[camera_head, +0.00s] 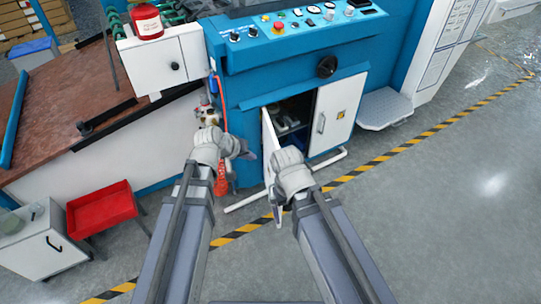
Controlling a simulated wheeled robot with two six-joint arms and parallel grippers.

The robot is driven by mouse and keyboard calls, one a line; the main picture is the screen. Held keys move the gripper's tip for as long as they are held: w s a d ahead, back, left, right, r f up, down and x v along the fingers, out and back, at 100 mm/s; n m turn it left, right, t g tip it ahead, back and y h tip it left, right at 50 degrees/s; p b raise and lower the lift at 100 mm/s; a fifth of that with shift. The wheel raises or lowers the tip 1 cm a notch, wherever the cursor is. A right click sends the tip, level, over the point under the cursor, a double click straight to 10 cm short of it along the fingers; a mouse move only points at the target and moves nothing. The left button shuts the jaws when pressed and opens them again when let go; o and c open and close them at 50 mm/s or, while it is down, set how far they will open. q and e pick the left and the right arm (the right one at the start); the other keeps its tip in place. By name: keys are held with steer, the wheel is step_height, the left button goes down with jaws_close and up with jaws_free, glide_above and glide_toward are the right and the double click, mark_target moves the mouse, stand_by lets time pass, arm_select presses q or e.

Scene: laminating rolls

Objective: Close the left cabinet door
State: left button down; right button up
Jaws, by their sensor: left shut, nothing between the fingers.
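The left cabinet door (268,146) is a white panel at the bottom of the blue machine. It stands open, swung outward and seen nearly edge-on, with the dark cabinet interior (290,115) showing to its right. My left gripper (247,154) is shut and empty, just left of the open door in the picture; I cannot tell whether it touches it. My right gripper (278,214) is in front of the door's lower part, pointing down, and its wrist hides part of the door. Its jaw opening cannot be made out.
An orange hose (222,150) hangs beside my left wrist. A white floor rail (247,201) lies below. A red bin (102,207) stands at left. The floor at right is clear.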

arm_select(q)
steer(key=w+d+f+b, duration=0.5)
steer(key=d+f+b, duration=0.2)
steer(key=f, duration=0.1)
steer(key=shift+w+d+b, duration=0.3)
steer(key=shift+b, duration=0.1)
steer(key=shift+d, duration=0.1)
